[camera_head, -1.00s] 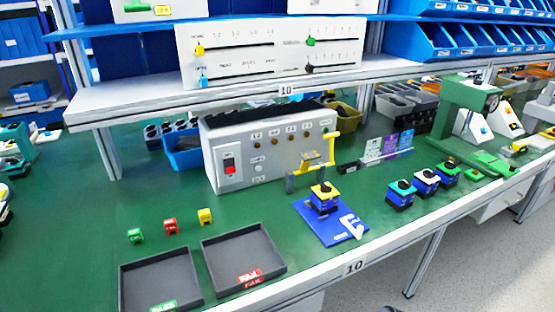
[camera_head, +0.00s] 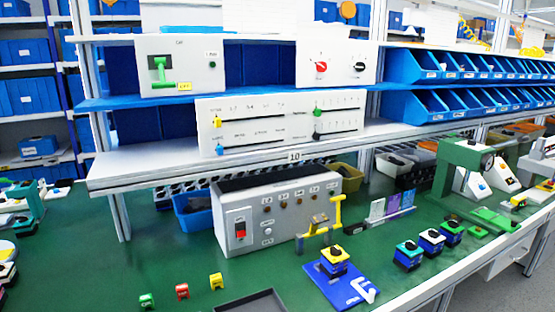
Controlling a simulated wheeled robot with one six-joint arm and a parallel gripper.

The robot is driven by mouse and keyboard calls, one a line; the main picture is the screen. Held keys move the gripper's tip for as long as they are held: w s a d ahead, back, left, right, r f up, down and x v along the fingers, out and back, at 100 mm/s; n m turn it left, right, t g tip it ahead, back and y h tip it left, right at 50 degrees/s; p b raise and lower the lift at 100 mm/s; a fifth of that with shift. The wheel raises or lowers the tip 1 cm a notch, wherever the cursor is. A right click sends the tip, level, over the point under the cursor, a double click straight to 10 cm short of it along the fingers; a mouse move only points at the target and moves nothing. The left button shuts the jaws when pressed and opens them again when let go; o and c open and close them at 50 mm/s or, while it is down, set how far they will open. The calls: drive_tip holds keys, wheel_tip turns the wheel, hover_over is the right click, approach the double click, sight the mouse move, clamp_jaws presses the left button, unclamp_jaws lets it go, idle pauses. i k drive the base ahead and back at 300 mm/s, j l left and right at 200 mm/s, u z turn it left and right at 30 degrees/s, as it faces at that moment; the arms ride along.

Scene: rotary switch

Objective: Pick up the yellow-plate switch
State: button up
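The yellow-plate switch (camera_head: 335,261) has a dark knob on a yellow plate over a blue body. It sits upright on a blue fixture plate (camera_head: 337,290) on the green bench, at the lower middle of the head view. A white L-shaped piece (camera_head: 362,289) is on the same plate, to the right of the switch. My gripper is not in view.
Switches with teal (camera_head: 408,255), white (camera_head: 432,241) and green (camera_head: 452,232) plates stand to the right. A grey control box (camera_head: 275,214) and yellow-handled clamp (camera_head: 322,226) stand behind. A dark tray (camera_head: 247,297) is cut off below. The shelf (camera_head: 125,170) overhangs the bench.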

sight(334, 267)
drive_tip(key=i+l+z, duration=0.2)
drive_tip(key=z, duration=0.2)
drive_tip(key=i+l+z, duration=0.1)
drive_tip(key=i+z, duration=0.3)
